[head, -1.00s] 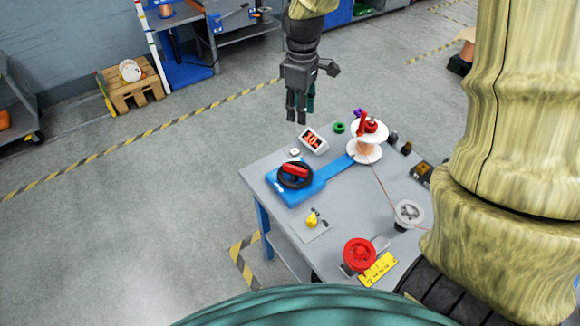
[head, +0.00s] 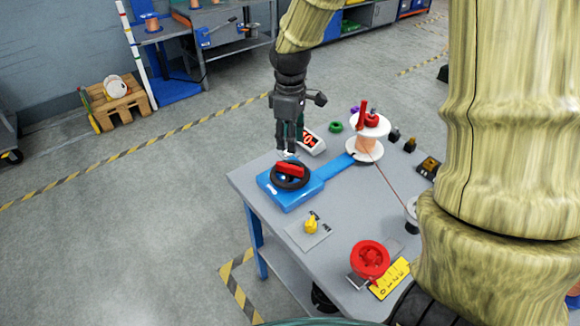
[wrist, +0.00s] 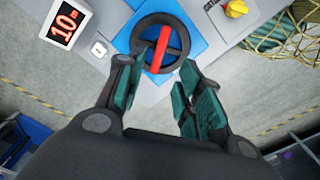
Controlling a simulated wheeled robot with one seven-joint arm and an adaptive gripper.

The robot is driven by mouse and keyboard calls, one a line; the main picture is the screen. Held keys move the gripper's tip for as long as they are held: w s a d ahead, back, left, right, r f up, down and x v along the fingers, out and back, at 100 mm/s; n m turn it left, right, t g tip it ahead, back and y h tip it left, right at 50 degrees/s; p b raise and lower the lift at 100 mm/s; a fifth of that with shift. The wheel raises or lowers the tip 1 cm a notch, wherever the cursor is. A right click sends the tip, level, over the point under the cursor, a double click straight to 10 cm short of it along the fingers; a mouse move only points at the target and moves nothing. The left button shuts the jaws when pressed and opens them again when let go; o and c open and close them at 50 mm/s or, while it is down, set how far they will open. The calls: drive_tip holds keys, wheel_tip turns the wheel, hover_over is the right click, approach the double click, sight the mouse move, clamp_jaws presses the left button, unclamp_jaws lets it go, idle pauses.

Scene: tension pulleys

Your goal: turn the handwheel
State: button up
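The handwheel (head: 290,176) is a black ring with a red bar across it, mounted on a blue base (head: 305,198) on the grey table. In the wrist view the handwheel (wrist: 160,47) lies ahead of my fingertips, its red bar (wrist: 160,50) nearly upright in the picture. My gripper (head: 286,150) hangs pointing down just above and behind the handwheel. In the wrist view my gripper (wrist: 158,75) is open, with its two teal-padded fingers apart and nothing between them. Contact with the wheel cannot be made out.
A digital display (head: 312,140) stands close behind the wheel. A copper spool (head: 368,145) with a red top stands right of it, its wire running forward. A yellow knob (head: 311,226) and a red pulley (head: 370,260) sit nearer. Floor left of the table is clear.

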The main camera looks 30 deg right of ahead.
sight(290, 166)
wheel_tip(290, 166, down, 10)
drive_tip(key=shift+r, duration=0.1)
idle(0.4)
clamp_jaws()
